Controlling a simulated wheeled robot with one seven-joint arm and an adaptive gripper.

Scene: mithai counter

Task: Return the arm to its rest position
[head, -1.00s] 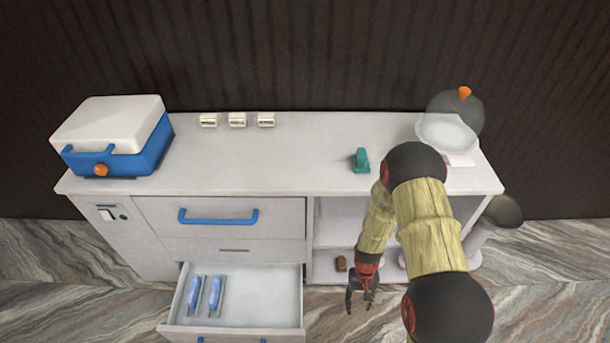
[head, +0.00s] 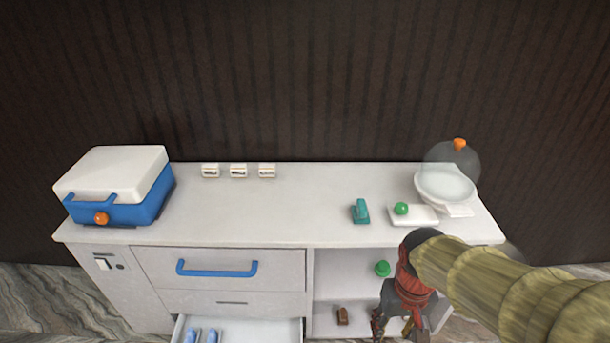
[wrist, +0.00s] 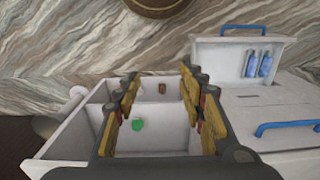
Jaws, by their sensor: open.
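My gripper (head: 396,326) is low in front of the counter's open shelf section, at the lower edge of the head view. Its jaws are apart and nothing shows between them. In the wrist view my gripper (wrist: 160,95) has its two fingers spread on either side of the view of the shelves. My arm reaches in from the lower right of the head view and hides part of the counter's right end.
The counter (head: 270,215) carries a blue-and-white cooler (head: 115,185), a teal object (head: 361,211), a green ball (head: 401,208) and a domed dish (head: 445,186). A green item (head: 382,268) and brown item (head: 342,315) are on the shelves. The lower drawer (head: 285,328) is open.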

